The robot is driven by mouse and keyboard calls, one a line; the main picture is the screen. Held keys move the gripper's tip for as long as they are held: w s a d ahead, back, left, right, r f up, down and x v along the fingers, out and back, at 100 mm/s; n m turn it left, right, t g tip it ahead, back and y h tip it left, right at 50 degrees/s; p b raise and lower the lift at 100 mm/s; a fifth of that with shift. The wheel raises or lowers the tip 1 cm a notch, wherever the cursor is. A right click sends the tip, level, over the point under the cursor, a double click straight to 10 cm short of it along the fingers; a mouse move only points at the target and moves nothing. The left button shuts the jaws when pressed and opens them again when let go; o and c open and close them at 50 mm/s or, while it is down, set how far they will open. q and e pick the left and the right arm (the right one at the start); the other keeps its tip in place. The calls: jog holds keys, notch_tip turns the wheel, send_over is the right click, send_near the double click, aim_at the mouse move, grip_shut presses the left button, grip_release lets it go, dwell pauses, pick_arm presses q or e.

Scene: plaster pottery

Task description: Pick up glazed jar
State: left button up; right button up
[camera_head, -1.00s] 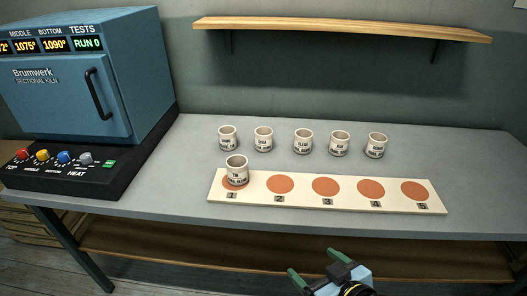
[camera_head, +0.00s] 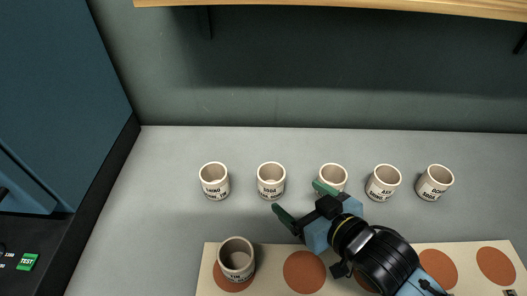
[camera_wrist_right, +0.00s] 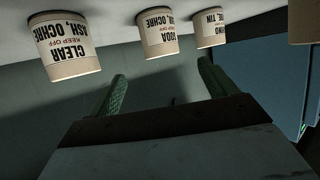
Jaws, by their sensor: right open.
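Several pale jars with black lettering stand upright in a row on the grey table. The second from the left, a soda jar (camera_head: 271,181), stands just beyond my right gripper (camera_head: 299,199). The third jar (camera_head: 333,178), labelled clear, is partly hidden behind one green finger. In the right wrist view the soda jar (camera_wrist_right: 158,38) appears upside down between and beyond the open fingers (camera_wrist_right: 160,72), which hold nothing. The clear jar (camera_wrist_right: 66,48) is left of them there. Another jar (camera_head: 236,260) stands on the strip's leftmost spot. I cannot tell which jar is the glazed one. My left gripper is not seen.
A cream strip (camera_head: 210,284) with round brown spots lies along the front; my right arm crosses above it. A blue kiln (camera_head: 50,90) stands at the left and a wooden shelf (camera_head: 330,8) hangs above. The table between row and wall is clear.

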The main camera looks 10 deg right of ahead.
aim_at(280, 182)
jog(key=x, duration=0.4)
jog(key=shift+w+b, duration=0.2)
jog(key=shift+b, duration=0.2)
jog(key=x, duration=0.2)
jog(key=shift+w+a+f, duration=0.1)
jog(key=shift+w+a, duration=0.1)
jog(key=shift+w, duration=0.15)
jog(key=shift+w+a+f+b, duration=0.2)
jog(key=shift+w+b, duration=0.1)
jog(key=shift+w, duration=0.2)
jog(key=shift+w+a, duration=0.15)
jog(key=shift+w, duration=0.15)
jog(key=x, duration=0.2)
jog(key=b+x, duration=0.1)
jog(key=x, duration=0.1)
jog(key=shift+w+a+r, duration=0.1)
jog(key=shift+w+a, duration=0.1)
jog(key=shift+w, duration=0.15)
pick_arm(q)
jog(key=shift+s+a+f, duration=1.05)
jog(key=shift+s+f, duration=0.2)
pick_arm(e)
jog(key=c, duration=1.1)
